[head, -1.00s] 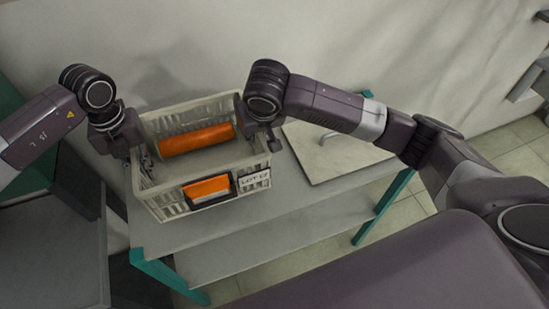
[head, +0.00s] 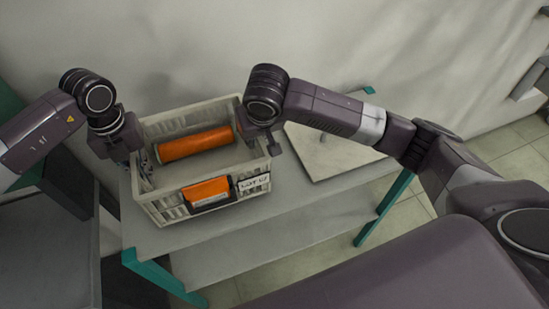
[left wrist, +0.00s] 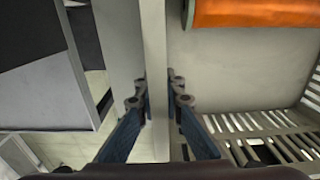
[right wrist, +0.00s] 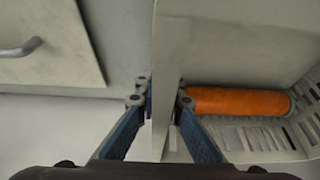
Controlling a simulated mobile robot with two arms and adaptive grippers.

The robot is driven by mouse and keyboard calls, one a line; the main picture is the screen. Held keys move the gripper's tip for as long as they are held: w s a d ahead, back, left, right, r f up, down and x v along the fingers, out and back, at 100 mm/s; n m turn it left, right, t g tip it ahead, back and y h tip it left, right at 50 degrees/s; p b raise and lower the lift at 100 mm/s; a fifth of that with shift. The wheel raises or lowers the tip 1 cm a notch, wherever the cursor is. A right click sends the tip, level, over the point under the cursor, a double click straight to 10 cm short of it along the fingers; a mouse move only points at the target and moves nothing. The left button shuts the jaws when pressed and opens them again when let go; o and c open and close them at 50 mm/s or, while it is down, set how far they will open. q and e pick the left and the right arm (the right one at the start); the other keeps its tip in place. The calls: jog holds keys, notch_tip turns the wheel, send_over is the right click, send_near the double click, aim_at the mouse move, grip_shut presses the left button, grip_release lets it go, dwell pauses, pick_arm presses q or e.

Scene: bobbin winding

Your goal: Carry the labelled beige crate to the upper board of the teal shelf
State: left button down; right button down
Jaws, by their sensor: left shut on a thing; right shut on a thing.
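The beige crate (head: 157,206), with a white label (head: 253,184) on its front, is over the upper board (head: 225,230) of the teal-legged shelf. I cannot tell whether its base touches the board. My left gripper (left wrist: 158,95) is shut on the crate's left wall (left wrist: 154,45). My right gripper (right wrist: 164,95) is shut on its right wall (right wrist: 160,135). An orange roll (head: 195,142) lies inside along the back, and another orange item (head: 206,190) shows at the front opening. The crate looks nearly level; its underside is hidden.
A pale panel with a metal handle (head: 340,155) lies on the shelf, close right of the crate. The wall is right behind. A grey cabinet (head: 45,245) stands at the left. A teal leg (head: 385,208) marks the shelf's right front, and a lower board (head: 215,275) shows beneath.

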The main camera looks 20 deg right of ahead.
aim_at(261, 138)
pick_arm(q)
jog(key=shift+f+b, duration=0.45)
jog(key=shift+f, duration=0.1)
pick_arm(e)
jog(key=shift+f, duration=0.55)
pick_arm(q)
jog(key=c, duration=2)
grip_release()
jog(key=shift+c, duration=0.2)
pick_arm(e)
jog(key=c, duration=2)
grip_release()
jog(key=shift+c, duration=0.2)
pick_arm(q)
jog(key=shift+r, duration=0.1)
notch_tip(261, 138, up, 12)
jog(key=shift+f, duration=0.2)
jog(key=shift+r, duration=0.15)
pick_arm(e)
jog(key=shift+r, duration=0.2)
jog(key=v, duration=1.1)
jog(key=shift+s+r, duration=0.25)
jog(key=shift+r, duration=0.05)
pick_arm(q)
jog(key=shift+s, duration=0.1)
pick_arm(e)
jog(key=shift+s+f, duration=0.1)
